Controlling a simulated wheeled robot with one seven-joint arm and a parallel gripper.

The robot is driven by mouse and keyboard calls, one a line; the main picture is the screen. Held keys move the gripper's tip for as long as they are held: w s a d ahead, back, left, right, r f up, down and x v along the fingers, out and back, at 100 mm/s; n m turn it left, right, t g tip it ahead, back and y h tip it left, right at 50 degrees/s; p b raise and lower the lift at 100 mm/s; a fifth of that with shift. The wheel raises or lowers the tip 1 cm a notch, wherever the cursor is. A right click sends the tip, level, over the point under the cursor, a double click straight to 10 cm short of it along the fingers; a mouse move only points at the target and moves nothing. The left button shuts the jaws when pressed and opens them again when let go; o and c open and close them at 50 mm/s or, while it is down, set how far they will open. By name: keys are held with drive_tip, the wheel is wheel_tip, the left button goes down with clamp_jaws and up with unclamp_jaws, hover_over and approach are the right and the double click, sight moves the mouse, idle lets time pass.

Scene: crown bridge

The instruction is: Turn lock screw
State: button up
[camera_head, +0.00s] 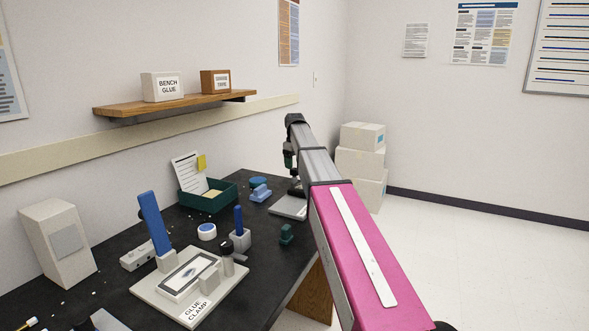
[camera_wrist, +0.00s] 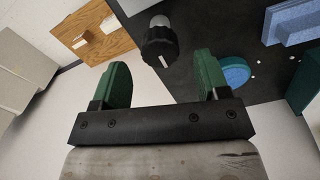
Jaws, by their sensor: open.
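In the wrist view my gripper (camera_wrist: 162,76) is open, with its two green fingers apart and nothing between them. A black knob (camera_wrist: 158,48) with a pale mark and a grey round end shows beyond the gap between the fingertips; I cannot tell its exact distance. In the head view the glue clamp (camera_head: 172,310) lies on the bench, with a dark knob (camera_head: 226,247) on a grey post at its right side. I cannot tell for sure whether this is the same knob. My arm reaches to the far end of the bench and partly hides what is there.
A green tray (camera_head: 222,204) with papers, a blue block (camera_head: 262,196) and a small green piece (camera_head: 287,234) stand on the dark bench. A tall blue lever (camera_head: 153,222) rises at the clamp's back. Boxes (camera_head: 360,163) are stacked beyond the bench; the floor to the right is clear.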

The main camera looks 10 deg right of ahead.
sight(295, 169)
wheel_tip(295, 169, up, 8)
idle(0.5)
